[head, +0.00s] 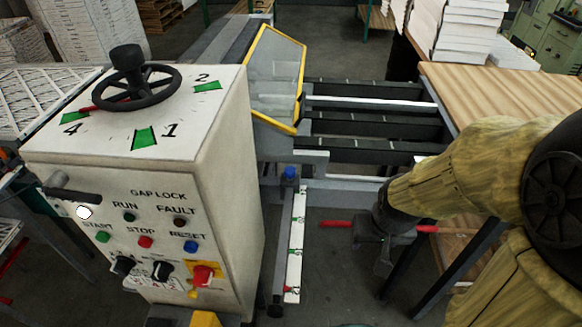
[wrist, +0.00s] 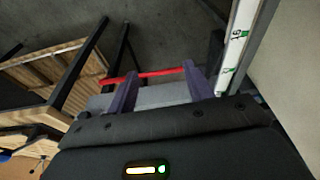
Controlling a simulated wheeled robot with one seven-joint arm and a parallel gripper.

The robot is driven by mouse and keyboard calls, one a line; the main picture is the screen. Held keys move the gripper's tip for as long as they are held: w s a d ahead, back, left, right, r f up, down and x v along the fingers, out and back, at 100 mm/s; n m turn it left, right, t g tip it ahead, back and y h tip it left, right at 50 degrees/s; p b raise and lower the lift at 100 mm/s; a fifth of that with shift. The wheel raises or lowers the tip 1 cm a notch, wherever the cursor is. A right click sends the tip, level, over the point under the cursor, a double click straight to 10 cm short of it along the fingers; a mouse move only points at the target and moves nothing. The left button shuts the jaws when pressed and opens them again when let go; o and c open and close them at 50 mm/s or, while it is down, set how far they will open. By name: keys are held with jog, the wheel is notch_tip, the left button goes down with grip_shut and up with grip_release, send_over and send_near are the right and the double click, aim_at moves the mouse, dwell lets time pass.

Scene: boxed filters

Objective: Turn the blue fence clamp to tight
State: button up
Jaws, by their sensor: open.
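The blue fence clamp appears to be the small blue knob (head: 290,173) at the far end of the white scale rail (head: 296,240) in the head view. Its lever position is too small to tell. My gripper (head: 383,262) is open and empty, to the right of the rail and well apart from the blue knob. In the wrist view its two fingers (wrist: 160,88) are spread. The scale rail (wrist: 240,45) shows at the upper right there, and I cannot make out the blue clamp in that view.
A red bar (head: 335,224) runs behind my gripper; it also crosses the wrist view (wrist: 155,73). The control cabinet (head: 215,190), with handwheel (head: 135,85) and blue reset button (head: 190,246), stands left. A wooden table (head: 505,85) is at right. Floor shows between rail and table.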

aim_at(291, 170)
jog(key=w+a+r+n+y+p, duration=0.1)
jog(key=w+a+r+n+p, duration=0.2)
jog(key=w, duration=0.5)
jog(key=w+a+r+n+y+p, duration=0.1)
jog(key=w+a+r+n+p, duration=0.2)
jog(key=w+p, duration=0.4)
jog(key=w+a+r+n+y+p, duration=0.2)
jog(key=w+a+r+n+p, duration=0.2)
jog(key=w, duration=0.5)
jog(key=a+n+p, duration=0.1)
jog(key=a, duration=0.1)
jog(key=shift+w+a+n, duration=0.15)
jog(key=shift+a+n, duration=0.15)
jog(key=shift+a, duration=0.05)
jog(key=p+x, duration=0.6)
jog(key=x, duration=1.1)
jog(key=shift+f, duration=0.25)
jog(key=shift+d, duration=0.1)
jog(key=shift+c, duration=0.4)
jog(key=c, duration=0.9)
